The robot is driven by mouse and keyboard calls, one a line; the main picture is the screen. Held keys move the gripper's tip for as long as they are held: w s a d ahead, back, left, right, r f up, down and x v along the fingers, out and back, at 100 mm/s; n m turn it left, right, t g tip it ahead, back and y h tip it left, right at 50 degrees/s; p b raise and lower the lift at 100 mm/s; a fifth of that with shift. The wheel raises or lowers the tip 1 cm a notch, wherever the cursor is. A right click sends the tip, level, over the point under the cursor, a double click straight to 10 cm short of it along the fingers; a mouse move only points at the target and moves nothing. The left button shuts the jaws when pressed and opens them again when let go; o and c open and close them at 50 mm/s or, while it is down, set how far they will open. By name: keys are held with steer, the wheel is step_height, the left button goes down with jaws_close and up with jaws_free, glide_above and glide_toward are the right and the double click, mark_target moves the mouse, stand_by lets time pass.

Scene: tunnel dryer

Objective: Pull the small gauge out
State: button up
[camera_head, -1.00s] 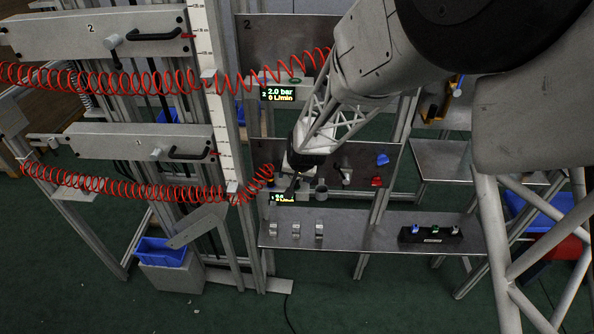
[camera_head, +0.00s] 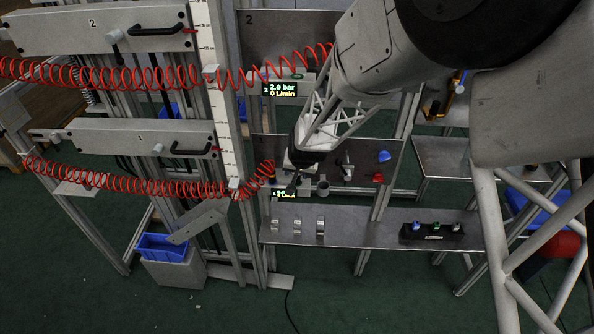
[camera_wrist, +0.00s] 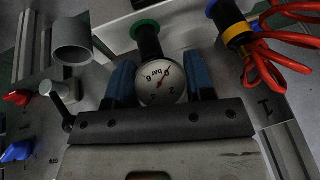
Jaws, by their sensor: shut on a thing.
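The small gauge (camera_wrist: 162,82) has a round white dial with a red needle and "bar" markings. In the wrist view it sits between the two blue fingers of my gripper (camera_wrist: 161,84), which are shut on it. Just beyond the gauge is a black cylindrical fitting (camera_wrist: 148,42) with a green ring. I cannot tell whether the gauge is still joined to it. In the head view my gripper (camera_head: 291,184) is at the lower panel, and the gauge is hidden there.
A grey cup (camera_wrist: 72,42) stands close left of my gripper. A blue-and-yellow fitting with red hoses (camera_wrist: 238,38) is close right. Red (camera_wrist: 17,97) and blue (camera_wrist: 17,152) knobs lie farther left. A shelf (camera_head: 345,228) with clips and a black block (camera_head: 432,232) is below.

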steer(key=shift+r, duration=1.05)
stand_by(1.4)
steer(key=shift+r, duration=0.35)
steer(key=shift+r, duration=0.4)
steer(key=shift+r, duration=2)
steer(key=shift+s+d, duration=0.1)
